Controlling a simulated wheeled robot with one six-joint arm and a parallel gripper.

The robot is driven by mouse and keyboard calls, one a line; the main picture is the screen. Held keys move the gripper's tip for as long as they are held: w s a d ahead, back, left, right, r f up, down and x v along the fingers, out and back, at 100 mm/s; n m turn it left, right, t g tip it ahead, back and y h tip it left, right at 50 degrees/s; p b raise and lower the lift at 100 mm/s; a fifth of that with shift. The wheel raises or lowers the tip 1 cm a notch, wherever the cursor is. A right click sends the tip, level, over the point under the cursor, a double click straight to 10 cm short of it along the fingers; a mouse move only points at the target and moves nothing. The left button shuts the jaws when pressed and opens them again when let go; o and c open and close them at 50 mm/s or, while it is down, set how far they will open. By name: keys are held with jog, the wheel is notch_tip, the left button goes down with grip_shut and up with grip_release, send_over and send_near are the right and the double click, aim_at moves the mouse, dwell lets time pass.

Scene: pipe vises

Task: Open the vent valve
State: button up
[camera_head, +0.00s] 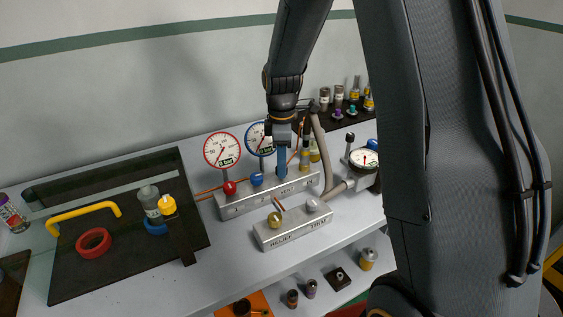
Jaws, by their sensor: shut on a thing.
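A long grey manifold block (238,206) stands on the bench with a red knob (229,188) and a blue knob (257,179) on top; its markings are too small to read. My gripper (283,174) points down at the block, right of the blue knob. Its blue fingers are shut on a valve knob that they mostly hide, so I cannot tell its colour or turn angle. A shorter block (292,232) in front, lettered RELIEF and apparently TRIM, carries a brass knob (275,220) and a grey knob (312,204).
A red-rimmed gauge (222,150) and a blue-rimmed gauge (260,138) stand behind the manifold. A white-faced gauge (364,159) and a hose (324,150) are at right. A dark tray (75,265) with a red ring (93,242) lies left. Small bottles stand behind.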

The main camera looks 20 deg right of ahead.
jog(key=shift+n+p, duration=0.35)
jog(key=shift+n, duration=1.65)
jog(key=o, duration=1.1)
jog(key=shift+c, duration=0.2)
jog(key=shift+r+b, duration=1)
jog(key=shift+r, duration=2.95)
